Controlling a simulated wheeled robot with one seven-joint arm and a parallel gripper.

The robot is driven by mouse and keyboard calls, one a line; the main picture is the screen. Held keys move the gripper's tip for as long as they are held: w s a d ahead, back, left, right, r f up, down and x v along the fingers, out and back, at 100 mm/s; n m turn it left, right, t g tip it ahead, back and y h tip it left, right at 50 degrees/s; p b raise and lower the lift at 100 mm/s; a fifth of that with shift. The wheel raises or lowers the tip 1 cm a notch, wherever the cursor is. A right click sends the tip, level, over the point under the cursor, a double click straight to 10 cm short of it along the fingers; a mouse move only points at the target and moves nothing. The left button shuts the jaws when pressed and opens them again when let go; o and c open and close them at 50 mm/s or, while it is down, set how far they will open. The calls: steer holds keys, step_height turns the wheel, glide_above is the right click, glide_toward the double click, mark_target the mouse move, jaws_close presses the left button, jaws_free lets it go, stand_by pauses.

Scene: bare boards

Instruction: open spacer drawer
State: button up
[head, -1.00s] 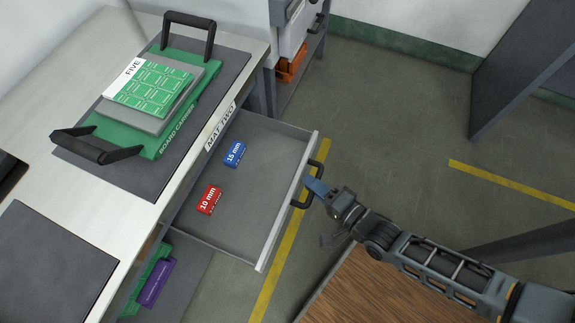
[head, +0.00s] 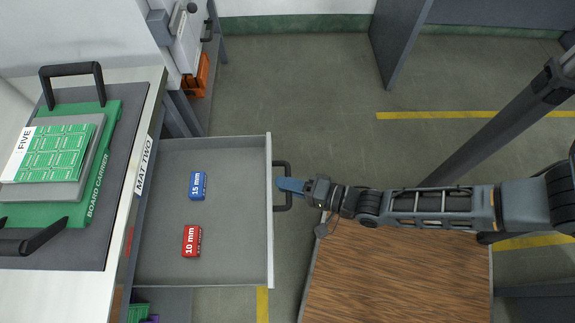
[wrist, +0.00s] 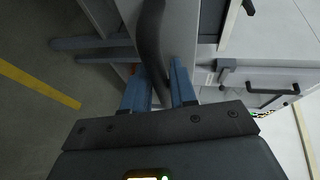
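The spacer drawer (head: 235,255) stands pulled out from under the bench. A blue spacer marked 15 mm (head: 198,186) and a red spacer marked 10 mm (head: 192,241) lie apart inside it. A dark bar handle (head: 283,203) is on the drawer's front. My gripper (head: 288,185) is at this handle from the outer side. In the wrist view the handle (wrist: 152,45) passes between the two blue fingers (wrist: 158,88). The fingers show a gap on each side of the bar, though its contact with them is partly hidden.
A green board carrier (head: 105,170) with black handles rests on a dark mat (head: 125,140) on the bench. An orange bin (head: 200,75) stands on a shelf behind. A wooden top (head: 400,270) is below my arm. Floor beyond the drawer is clear.

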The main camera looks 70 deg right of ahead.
steer(key=v, duration=0.7)
steer(key=shift+s+b, duration=0.35)
steer(key=shift+b, duration=0.1)
steer(key=shift+r, duration=0.1)
steer(key=a+r+n, duration=0.3)
steer(key=r+n, duration=0.6)
steer(key=r, duration=0.4)
steer(key=a+r+n+g+y, duration=0.1)
steer(key=a+r+n, duration=0.3)
steer(key=r+n, duration=0.5)
step_height(320, 180, up, 4)
steer(key=shift+s+r, duration=0.1)
steer(key=shift+s, duration=0.05)
